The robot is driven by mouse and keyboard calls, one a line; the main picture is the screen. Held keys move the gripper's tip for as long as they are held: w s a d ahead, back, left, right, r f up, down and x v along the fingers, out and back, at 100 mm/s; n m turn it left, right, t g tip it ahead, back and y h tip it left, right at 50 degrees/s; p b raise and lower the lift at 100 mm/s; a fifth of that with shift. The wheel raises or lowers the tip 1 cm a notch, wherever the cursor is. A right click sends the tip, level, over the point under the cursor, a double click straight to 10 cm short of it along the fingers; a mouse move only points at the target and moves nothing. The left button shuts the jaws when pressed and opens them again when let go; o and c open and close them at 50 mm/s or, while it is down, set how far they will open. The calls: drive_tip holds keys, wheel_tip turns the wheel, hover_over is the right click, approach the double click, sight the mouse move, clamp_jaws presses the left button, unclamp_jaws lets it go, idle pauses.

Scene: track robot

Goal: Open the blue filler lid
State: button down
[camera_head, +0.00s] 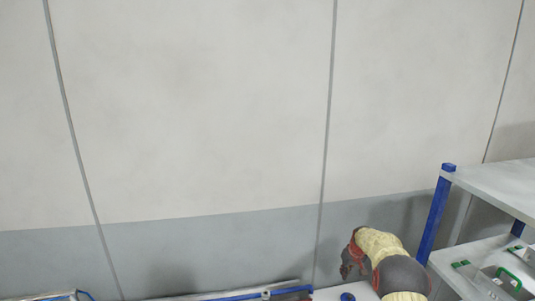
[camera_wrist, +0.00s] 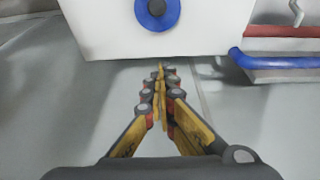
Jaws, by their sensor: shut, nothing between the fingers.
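The blue filler lid (camera_wrist: 157,12) is a round blue disc with a grey centre on a white box-like body (camera_wrist: 220,22). It is at the top of the wrist view, cut by the frame edge. A small blue round part, likely the same lid (camera_head: 347,297), shows at the bottom edge of the head view. My gripper (camera_wrist: 161,70) is shut and empty, with its yellow and black fingers together. In the picture its tips lie below the lid, apart from it, near the lower edge of the white body. I cannot tell the depth between them.
A red pipe (camera_wrist: 285,31) and a blue pipe (camera_wrist: 275,62) run at the right of the wrist view. In the head view, a blue-posted shelf (camera_head: 500,190) stands at the right, with green-handled items (camera_head: 510,280) on its lower level. A grey-white wall (camera_head: 200,110) fills the back.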

drive_tip(key=shift+w+r, duration=0.15)
drive_tip(key=shift+w+a+r, duration=0.1)
drive_tip(key=shift+w+r, duration=0.2)
drive_tip(key=shift+r, duration=0.05)
idle(0.3)
drive_tip(key=shift+r, duration=0.1)
drive_tip(key=shift+w+a+r, duration=0.1)
drive_tip(key=shift+w+r, duration=0.35)
idle(0.3)
drive_tip(key=c, duration=2.5)
unclamp_jaws()
drive_tip(key=o, duration=1.2)
drive_tip(key=shift+o, duration=0.2)
